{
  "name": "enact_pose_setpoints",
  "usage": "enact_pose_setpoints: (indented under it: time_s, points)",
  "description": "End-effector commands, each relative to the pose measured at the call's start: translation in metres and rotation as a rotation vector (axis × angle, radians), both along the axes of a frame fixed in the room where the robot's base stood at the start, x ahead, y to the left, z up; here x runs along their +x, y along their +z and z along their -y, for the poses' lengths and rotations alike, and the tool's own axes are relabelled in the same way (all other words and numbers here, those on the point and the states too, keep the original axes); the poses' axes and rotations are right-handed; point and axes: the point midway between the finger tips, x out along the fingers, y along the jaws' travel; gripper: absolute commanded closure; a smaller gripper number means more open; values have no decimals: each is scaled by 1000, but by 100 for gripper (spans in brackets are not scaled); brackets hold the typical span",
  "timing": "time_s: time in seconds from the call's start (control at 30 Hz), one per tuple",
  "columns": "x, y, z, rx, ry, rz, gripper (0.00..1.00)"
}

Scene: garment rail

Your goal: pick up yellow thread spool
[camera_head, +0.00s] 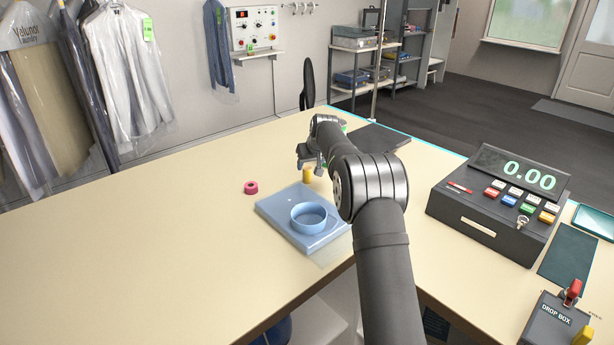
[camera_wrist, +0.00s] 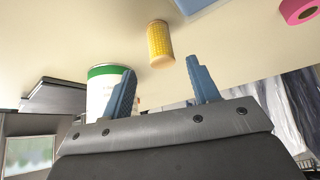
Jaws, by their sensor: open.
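The yellow thread spool (camera_head: 307,174) stands on the cream counter just behind the blue tray (camera_head: 273,211). In the wrist view the spool (camera_wrist: 160,43) appears ahead of the fingers and between their lines, apart from both. My gripper (camera_head: 309,163) is close to the spool, above and behind it in the head view. Its two blue fingers are spread in the wrist view (camera_wrist: 162,85), with nothing between them. My arm hides part of the counter around the tray's right side.
A blue ring-shaped dish (camera_head: 309,218) sits on the tray. A pink roll (camera_head: 251,187) lies left of the spool. A white and green container (camera_wrist: 103,88) stands near the fingers in the wrist view. A cash register (camera_head: 500,205) stands at right. The counter's left is clear.

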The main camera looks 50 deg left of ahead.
Motion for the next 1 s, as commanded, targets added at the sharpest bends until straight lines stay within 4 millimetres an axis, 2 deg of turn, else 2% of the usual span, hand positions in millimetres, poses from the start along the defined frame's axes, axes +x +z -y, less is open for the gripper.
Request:
enact_pose_setpoints:
  time_s: [0.1, 0.27, 0.67, 1.0]
  points:
    - [2, -10, -6, 0, 0, 0, 45]
    - [3, -15, -9, 0, 0, 0, 45]
    - [9, -54, -33, -1, 0, 0, 45]
    - [11, -57, -35, 0, 0, 0, 47]
